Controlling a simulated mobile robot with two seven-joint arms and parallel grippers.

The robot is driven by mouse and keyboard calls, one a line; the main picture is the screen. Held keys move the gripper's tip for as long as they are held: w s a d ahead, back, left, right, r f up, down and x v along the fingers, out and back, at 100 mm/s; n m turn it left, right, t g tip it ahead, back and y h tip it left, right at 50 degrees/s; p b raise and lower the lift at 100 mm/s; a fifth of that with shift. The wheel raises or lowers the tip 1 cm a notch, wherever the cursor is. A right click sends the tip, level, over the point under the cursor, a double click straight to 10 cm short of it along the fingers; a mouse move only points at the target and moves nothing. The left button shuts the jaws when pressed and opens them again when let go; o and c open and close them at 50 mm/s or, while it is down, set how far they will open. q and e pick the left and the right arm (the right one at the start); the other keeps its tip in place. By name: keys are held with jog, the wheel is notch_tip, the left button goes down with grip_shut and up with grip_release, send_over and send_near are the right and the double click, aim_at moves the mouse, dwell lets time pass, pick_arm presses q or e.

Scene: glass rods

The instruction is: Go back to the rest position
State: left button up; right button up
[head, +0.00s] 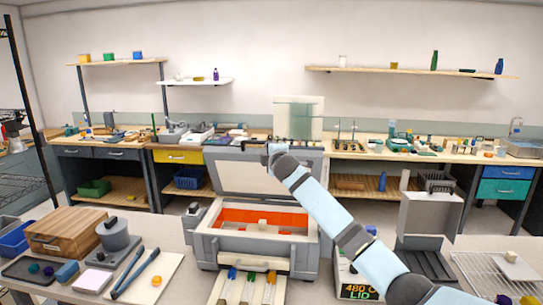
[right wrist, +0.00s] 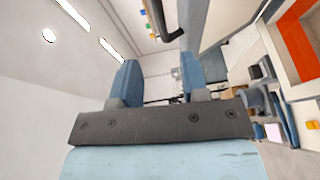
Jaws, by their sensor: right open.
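The grey kiln (head: 265,249) stands on the near bench with its lid (head: 240,175) raised and its orange inside showing. My right arm reaches up from the lower right. Its gripper (head: 268,152) is at the lid's upper edge, small and partly hidden by the wrist. In the right wrist view the right gripper's two blue fingers (right wrist: 158,66) are apart with nothing between them. A dark curved handle (right wrist: 168,22) lies beyond the fingertips; I cannot tell the exact gap. Glass rods with coloured ends (head: 250,277) lie in front of the kiln. My left gripper is out of view.
A wooden block (head: 66,232), a grey round device (head: 116,242) and a white board with dark tools (head: 165,268) stand at left. A display reading 480 C LID (head: 358,291), an open grey case (head: 425,252) and a wire rack (head: 490,271) are at right.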

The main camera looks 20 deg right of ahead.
dwell(0.4)
jog(key=s+a+f+m+g+y, duration=0.1)
jog(key=s+a+f, duration=0.3)
jog(key=s+f, duration=0.3)
jog(key=s+a+f+m+g+y, duration=0.1)
jog(key=s+a+f, duration=0.3)
jog(key=f, duration=1.1)
jog(key=s+a+f+m+g+y, duration=0.1)
jog(key=s+a+f, duration=0.3)
jog(key=s+f, duration=0.6)
jog(key=shift+s+f+m+y, duration=0.35)
jog(key=shift+f+m+y, duration=0.25)
jog(key=shift+f+m, duration=0.15)
jog(key=s+a+f+m+g, duration=0.1)
jog(key=s+f, duration=0.3)
jog(key=s, duration=0.7)
jog(key=s+a+f+m+g+y, duration=0.1)
jog(key=s+f+m, duration=0.3)
jog(key=s, duration=0.7)
jog(key=s+a+f+m+g, duration=0.1)
jog(key=s+a+f+m, duration=0.1)
jog(key=s, duration=1)
jog(key=shift+a+f+m+y, duration=0.2)
jog(key=shift+f+m+y, duration=0.1)
jog(key=shift+f+m, duration=0.55)
